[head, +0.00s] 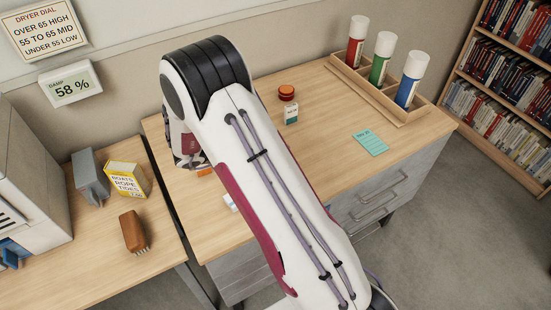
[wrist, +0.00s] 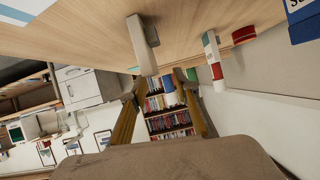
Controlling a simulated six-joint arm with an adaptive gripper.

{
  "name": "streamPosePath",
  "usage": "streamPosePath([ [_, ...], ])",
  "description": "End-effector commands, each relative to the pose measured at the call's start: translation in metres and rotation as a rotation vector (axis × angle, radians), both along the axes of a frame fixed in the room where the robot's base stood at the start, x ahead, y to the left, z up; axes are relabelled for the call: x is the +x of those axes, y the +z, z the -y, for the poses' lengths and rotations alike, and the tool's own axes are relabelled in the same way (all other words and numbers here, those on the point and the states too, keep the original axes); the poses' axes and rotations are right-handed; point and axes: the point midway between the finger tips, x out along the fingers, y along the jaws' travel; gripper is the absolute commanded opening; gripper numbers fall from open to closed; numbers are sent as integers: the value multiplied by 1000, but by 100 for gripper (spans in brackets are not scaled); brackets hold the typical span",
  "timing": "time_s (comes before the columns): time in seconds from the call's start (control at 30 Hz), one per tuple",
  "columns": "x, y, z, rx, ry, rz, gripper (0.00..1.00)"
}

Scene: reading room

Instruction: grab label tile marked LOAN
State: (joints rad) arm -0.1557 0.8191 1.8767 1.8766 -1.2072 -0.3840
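My gripper (wrist: 158,86) shows in the wrist view as two spread fingers with an empty gap between them. In the head view my arm hides it. No tile can be read as LOAN. A small upright tile (head: 291,115), white with a teal lower part, stands on the desk in the head view; its lettering is too small to read. In the wrist view, a pale upright block (wrist: 143,35) stands above the left finger, apart from it.
A red round object (head: 287,92) stands behind the tile, and a teal card (head: 370,143) lies to the right. A wooden rack (head: 403,112) holds red, green and blue tubes. Small orange (head: 205,172) and white (head: 231,203) pieces lie beside my arm. The desk's right front is clear.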

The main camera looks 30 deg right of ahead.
Motion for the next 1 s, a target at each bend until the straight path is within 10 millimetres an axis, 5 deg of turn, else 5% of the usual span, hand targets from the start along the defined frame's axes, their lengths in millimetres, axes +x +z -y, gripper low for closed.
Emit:
streamPosePath([
  [0.4, -1, -12, -38, -69, 63, -80, 31],
  [1.0, -1, -17, -23, -71, 63, -81, 31],
])
